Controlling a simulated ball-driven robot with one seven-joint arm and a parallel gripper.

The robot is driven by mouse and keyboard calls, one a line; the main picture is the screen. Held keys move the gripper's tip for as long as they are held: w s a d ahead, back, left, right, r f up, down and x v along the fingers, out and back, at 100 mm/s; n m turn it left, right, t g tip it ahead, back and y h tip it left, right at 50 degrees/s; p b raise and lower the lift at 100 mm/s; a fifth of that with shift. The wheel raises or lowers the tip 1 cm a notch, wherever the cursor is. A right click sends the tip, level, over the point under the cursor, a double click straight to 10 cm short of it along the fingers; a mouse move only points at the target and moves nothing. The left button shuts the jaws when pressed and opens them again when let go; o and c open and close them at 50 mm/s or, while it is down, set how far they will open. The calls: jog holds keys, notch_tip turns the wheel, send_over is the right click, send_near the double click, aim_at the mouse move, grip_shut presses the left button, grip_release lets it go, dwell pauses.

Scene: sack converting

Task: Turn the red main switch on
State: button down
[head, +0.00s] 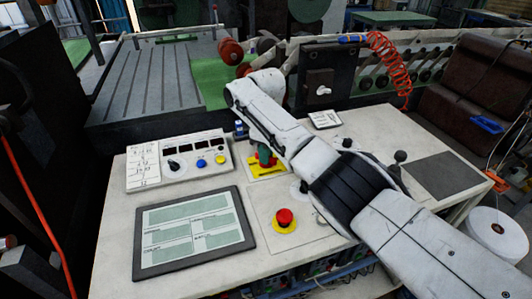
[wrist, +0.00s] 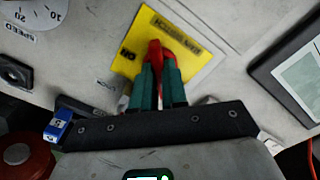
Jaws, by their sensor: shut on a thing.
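The red main switch (wrist: 155,50) sits on a yellow plate (wrist: 203,57) on the pale console top. In the wrist view its red handle shows between and just beyond my green fingertips, and lettering shows on the plate around it. My gripper (wrist: 158,78) is shut on the red handle. In the head view the yellow plate (head: 256,173) lies beyond the red stop button, with my green fingers (head: 265,154) over it. My fingers and arm hide part of the switch, so its exact angle is hard to tell.
A red mushroom button (head: 284,217) on a yellow base stands nearer. A tablet (head: 195,232) lies front left, with a control box (head: 180,162) behind it. A small black-knobbed lever (head: 400,157) stands to the right, past my arm. A blue-marked part (wrist: 57,127) is close to my gripper.

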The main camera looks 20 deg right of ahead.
jog(key=shift+m, duration=0.3)
jog(key=m, duration=0.3)
jog(key=shift+m, duration=0.4)
jog(key=m, duration=0.4)
jog(key=shift+m, duration=0.3)
jog(key=m, duration=0.4)
jog(key=shift+m, duration=2.5)
jog(key=c, duration=1.2)
grip_release()
jog(key=shift+o, duration=0.2)
notch_tip(320, 180, up, 11)
jog(key=b, duration=0.1)
